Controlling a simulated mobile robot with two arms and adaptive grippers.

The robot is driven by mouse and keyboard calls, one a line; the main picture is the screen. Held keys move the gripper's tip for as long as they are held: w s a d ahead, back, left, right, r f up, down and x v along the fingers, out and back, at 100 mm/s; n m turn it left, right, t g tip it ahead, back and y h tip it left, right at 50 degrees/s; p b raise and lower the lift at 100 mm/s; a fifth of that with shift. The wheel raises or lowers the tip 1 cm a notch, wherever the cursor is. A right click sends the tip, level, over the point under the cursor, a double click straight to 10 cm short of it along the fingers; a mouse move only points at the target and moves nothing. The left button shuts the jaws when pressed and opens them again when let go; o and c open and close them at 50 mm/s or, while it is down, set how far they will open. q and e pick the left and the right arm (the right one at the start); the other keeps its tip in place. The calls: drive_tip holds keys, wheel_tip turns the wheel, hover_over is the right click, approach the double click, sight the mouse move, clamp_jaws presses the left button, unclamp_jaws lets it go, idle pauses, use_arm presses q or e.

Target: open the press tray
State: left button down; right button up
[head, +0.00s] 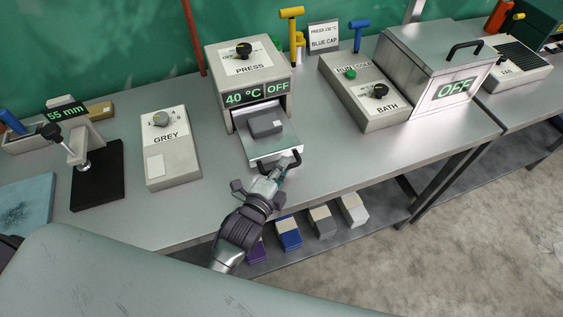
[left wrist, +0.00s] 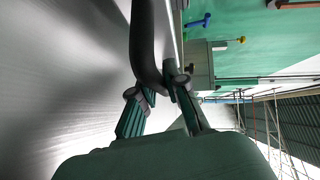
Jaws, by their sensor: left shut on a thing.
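The press (head: 247,68) is a grey box on the bench, labelled PRESS, with a display reading 40 °C and OFF. Its tray (head: 262,152) sticks out from the front opening toward me. A dark grey block (head: 265,124) lies on the tray. A black handle (head: 294,160) is at the tray's front edge. My left gripper (head: 285,172) is at this handle and shut on it. In the left wrist view the dark curved handle (left wrist: 145,50) passes between the fingers (left wrist: 160,92). My right gripper is not in view.
A grey dial box (head: 170,150) marked GREY stands left of the press. The bath control box (head: 365,92) and lidded bath (head: 440,70) stand to the right. Several small coloured boxes (head: 288,233) sit on the shelf below. The bench top right of the tray is clear.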

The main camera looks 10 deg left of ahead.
use_arm(q)
drive_tip(key=c, duration=1.2)
unclamp_jaws()
drive_tip(key=shift+w, duration=0.1)
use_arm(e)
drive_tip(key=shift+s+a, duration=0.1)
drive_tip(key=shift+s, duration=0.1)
use_arm(q)
drive_tip(key=v, duration=1.2)
